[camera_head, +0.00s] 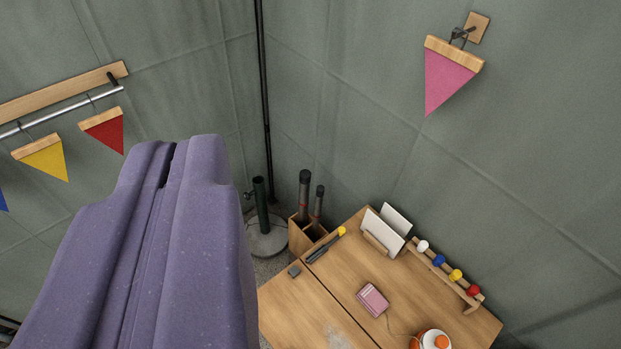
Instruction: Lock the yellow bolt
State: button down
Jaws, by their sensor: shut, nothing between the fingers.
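My gripper (172,150) is the large purple shape filling the lower left, with its two fingers together and nothing visible between them. A wooden rail (445,272) at the back right of the table carries a row of round knobs: white, blue, yellow and red. The yellow knob (455,275) is third from the left; it may be the yellow bolt, but its shaft and whether it is locked are too small to tell. My gripper is well left of the rail and apart from it. A dark stick with a yellow end (341,231) also lies at the table's left edge.
The wooden table (305,318) holds a card holder (378,242), a pink box (372,300) and an orange-and-white container (431,340). A wooden box with dark tubes (308,235) and a pole base (268,240) stand behind. Pennants (452,78) hang on the walls.

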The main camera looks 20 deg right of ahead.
aim_at(342, 230)
jog(key=i+j, duration=0.2)
jog(key=i, duration=0.2)
jog(key=i+j, duration=0.2)
jog(key=i, duration=0.2)
jog(key=i+j, duration=0.2)
jog(key=i, duration=0.2)
